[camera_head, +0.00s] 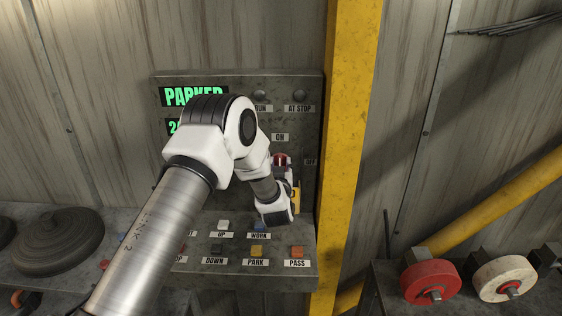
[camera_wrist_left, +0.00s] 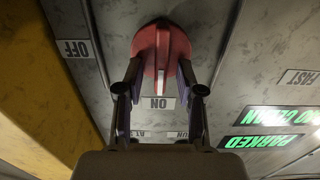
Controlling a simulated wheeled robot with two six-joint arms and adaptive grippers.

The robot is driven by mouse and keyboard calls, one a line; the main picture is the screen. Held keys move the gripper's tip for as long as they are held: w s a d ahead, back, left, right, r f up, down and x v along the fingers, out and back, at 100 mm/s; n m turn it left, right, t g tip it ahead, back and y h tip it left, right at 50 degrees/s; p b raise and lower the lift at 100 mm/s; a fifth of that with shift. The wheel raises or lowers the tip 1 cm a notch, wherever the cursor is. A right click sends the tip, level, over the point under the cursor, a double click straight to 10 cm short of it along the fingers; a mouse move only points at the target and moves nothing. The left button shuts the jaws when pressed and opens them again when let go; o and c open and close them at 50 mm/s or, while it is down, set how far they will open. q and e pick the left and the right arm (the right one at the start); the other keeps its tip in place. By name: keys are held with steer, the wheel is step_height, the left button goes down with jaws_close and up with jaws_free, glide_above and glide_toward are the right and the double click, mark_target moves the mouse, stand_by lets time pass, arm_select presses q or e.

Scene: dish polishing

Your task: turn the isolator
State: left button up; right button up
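The isolator is a red round knob with a raised grip bar. In the head view the isolator (camera_head: 281,158) is on the panel's upright face, partly hidden by my left arm. In the left wrist view, which is upside down, the isolator (camera_wrist_left: 163,42) shows large. The white mark on its bar points at the ON label (camera_wrist_left: 158,103); the OFF label (camera_wrist_left: 73,48) is to one side. My left gripper (camera_wrist_left: 160,70) is open, its fingertips at the knob with one on each side of the bar. Gaps show between bar and fingers; contact is unclear. My right gripper is not in view.
The grey control panel (camera_head: 190,83) shows a green PARKED display (camera_head: 180,96). Push buttons, including orange PASS (camera_head: 297,251), sit on its lower ledge. A yellow post (camera_head: 345,130) stands close right of the panel. Red (camera_head: 430,283) and cream (camera_head: 503,279) wheels are at lower right.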

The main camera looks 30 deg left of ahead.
arm_select(q)
steer(key=shift+w, duration=0.1)
steer(key=shift+d+r, duration=0.1)
steer(key=shift+d, duration=0.05)
steer(key=shift+s+r, duration=0.25)
steer(key=shift+s, duration=0.25)
jaws_close()
